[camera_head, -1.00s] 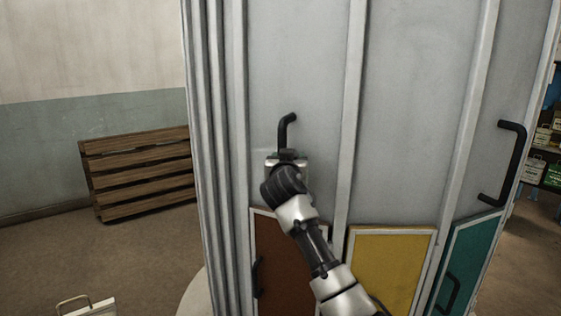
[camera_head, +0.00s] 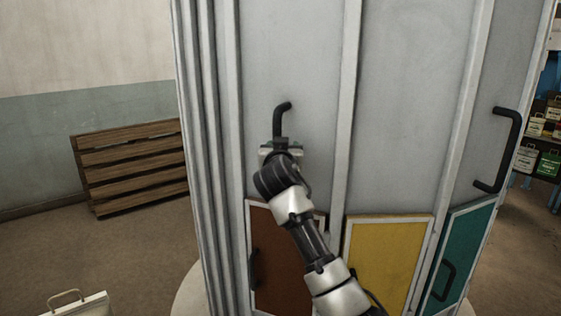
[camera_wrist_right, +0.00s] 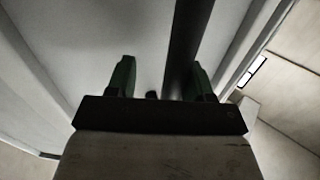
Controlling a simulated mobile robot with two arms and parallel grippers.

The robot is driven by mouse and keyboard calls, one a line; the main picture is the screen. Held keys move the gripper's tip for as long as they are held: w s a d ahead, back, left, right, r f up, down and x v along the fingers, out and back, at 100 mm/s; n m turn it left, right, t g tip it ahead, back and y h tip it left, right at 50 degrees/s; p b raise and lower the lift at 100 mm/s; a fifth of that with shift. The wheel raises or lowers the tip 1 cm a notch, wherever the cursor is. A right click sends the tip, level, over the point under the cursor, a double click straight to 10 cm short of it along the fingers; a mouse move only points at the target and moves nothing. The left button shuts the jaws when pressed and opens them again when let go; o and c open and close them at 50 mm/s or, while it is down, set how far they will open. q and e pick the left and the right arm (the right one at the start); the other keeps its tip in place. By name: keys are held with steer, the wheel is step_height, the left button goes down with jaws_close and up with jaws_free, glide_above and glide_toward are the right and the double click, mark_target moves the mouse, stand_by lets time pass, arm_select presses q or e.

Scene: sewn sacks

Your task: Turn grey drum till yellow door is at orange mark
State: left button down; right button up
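The tall grey drum (camera_head: 410,110) fills the middle of the head view. Low on it are a brown door (camera_head: 280,290), the yellow door (camera_head: 388,265) and a teal door (camera_head: 468,250), side by side. A black bar handle (camera_head: 281,118) is on the panel above the brown door. My right gripper (camera_head: 280,148) is at this handle's lower part. In the right wrist view the gripper's green fingers (camera_wrist_right: 162,80) stand apart, with the dark handle bar (camera_wrist_right: 186,50) between them, nearer the right finger. The orange mark is not visible. My left gripper is out of view.
A second black handle (camera_head: 500,150) is on the drum's right panel. A wooden pallet (camera_head: 130,165) leans by the wall at left. A white sack-like item with a handle (camera_head: 80,305) is at bottom left. Shelves with goods (camera_head: 545,130) stand at far right.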

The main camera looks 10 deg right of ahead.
steer(key=b+v, duration=0.3)
steer(key=v, duration=0.6)
steer(key=shift+s, duration=0.15)
steer(key=shift+s+r, duration=0.1)
